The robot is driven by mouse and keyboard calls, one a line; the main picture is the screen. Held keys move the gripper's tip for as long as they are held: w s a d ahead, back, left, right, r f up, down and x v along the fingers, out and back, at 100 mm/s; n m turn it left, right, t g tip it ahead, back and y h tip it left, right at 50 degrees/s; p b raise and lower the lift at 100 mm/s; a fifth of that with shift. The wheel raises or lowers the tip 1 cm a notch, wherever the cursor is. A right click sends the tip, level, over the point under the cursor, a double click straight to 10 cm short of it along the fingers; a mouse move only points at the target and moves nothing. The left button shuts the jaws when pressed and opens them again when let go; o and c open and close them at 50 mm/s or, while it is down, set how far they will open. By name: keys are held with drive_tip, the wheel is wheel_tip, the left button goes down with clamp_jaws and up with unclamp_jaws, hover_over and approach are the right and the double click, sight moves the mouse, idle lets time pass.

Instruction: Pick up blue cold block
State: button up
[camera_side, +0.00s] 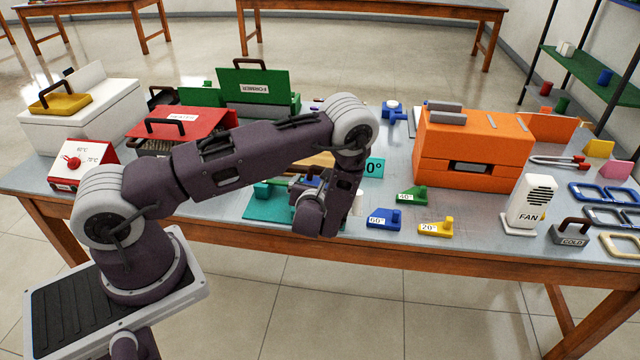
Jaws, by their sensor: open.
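A block labelled COLD (570,237) stands near the table's front right edge. It looks grey, not blue, and has a dark brown handle on top. A small blue block marked 60° (383,219) sits nearer the middle of the front edge. My gripper (308,184) is open, over the left-middle of the table, well to the left of the COLD block and apart from it. The gripper is partly hidden by my own wrist, so its fingertips are hard to make out.
A white fan (529,205) stands just left of the COLD block. Eyeglass frames (604,216) lie to its right. An orange drawer box (473,150) stands behind. Green (412,196) and yellow (436,229) angle blocks lie between my gripper and the fan.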

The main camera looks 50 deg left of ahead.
sight(320, 168)
drive_tip(key=shift+x, duration=0.8)
drive_tip(key=c, duration=1.9)
wheel_tip(320, 168, up, 10)
drive_tip(key=shift+r, duration=0.1)
drive_tip(key=shift+c, duration=0.2)
drive_tip(key=s+d+r+m+t+h, duration=0.2)
drive_tip(key=d+r+m+h, duration=0.1)
drive_tip(key=d+r, duration=0.5)
drive_tip(key=s+d+r+m+t+h, duration=0.1)
drive_tip(key=s+d+r+m+h, duration=0.2)
drive_tip(key=d+r, duration=0.5)
drive_tip(key=shift+r+t, duration=0.4)
